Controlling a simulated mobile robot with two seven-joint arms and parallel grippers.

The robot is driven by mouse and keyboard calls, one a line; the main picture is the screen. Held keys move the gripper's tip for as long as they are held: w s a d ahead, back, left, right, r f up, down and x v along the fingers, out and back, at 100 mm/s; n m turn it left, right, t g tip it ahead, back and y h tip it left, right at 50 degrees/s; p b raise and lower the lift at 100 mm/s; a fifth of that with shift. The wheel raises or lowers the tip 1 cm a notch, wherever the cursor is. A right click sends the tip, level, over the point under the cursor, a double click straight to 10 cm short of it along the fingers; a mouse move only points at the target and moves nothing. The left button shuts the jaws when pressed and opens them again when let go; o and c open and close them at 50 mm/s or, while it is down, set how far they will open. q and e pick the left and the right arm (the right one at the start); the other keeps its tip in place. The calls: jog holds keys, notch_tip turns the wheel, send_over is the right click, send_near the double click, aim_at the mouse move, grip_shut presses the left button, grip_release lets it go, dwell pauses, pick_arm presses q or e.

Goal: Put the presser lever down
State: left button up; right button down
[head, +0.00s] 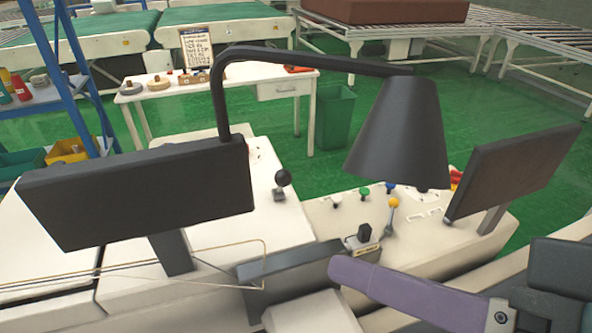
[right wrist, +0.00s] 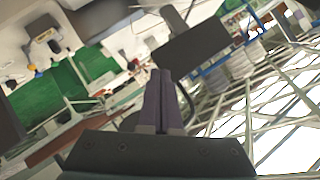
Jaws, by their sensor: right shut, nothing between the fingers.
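Several levers stand on the pale control consoles in the head view: one with a black ball knob (head: 283,178) on the middle panel, one with a yellow knob (head: 393,203) on the right panel, and a black-handled switch (head: 364,234) near the front. I cannot tell which is the presser lever. My right gripper (head: 340,270) reaches in from the lower right, its purple fingers near the black-handled switch with no visible grip on it. In the right wrist view its fingers (right wrist: 161,76) are shut together and empty. My left gripper is not in view.
A black lamp (head: 398,135) on a bent arm hangs over the right console. Dark screens flank the consoles at left (head: 140,190) and right (head: 515,170). Thin wire rods (head: 215,246) cross the lower left. A white table (head: 225,85) and green bin (head: 335,115) stand behind.

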aim_at(287, 185)
jog(key=w+f+m+t+b, duration=0.2)
jog(key=f+m+b, duration=0.1)
jog(key=b, duration=0.4)
jog(key=w+d+f+m+t+y+b, duration=0.1)
jog(key=w+f+m+t+b, duration=0.1)
jog(key=f+b, duration=0.4)
jog(key=w+f+m+t+b, duration=0.2)
jog(key=f+m+t+b, duration=0.2)
jog(key=b, duration=0.5)
jog(key=shift+w+d+f+m+y, duration=0.2)
jog(key=shift+d+m+y, duration=0.15)
jog(key=shift+m, duration=0.35)
jog(key=shift+w+d+f+m+b, duration=0.2)
jog(key=shift+d+f+m+b, duration=0.1)
jog(key=shift+m+b, duration=0.35)
jog(key=shift+t, duration=0.3)
jog(key=shift+r, duration=0.1)
jog(key=shift+w, duration=0.1)
jog(key=p+x, duration=0.3)
jog(key=x, duration=0.9)
jog(key=shift+w+p, duration=0.3)
jog(key=shift+w+a, duration=0.35)
jog(key=shift+w, duration=0.2)
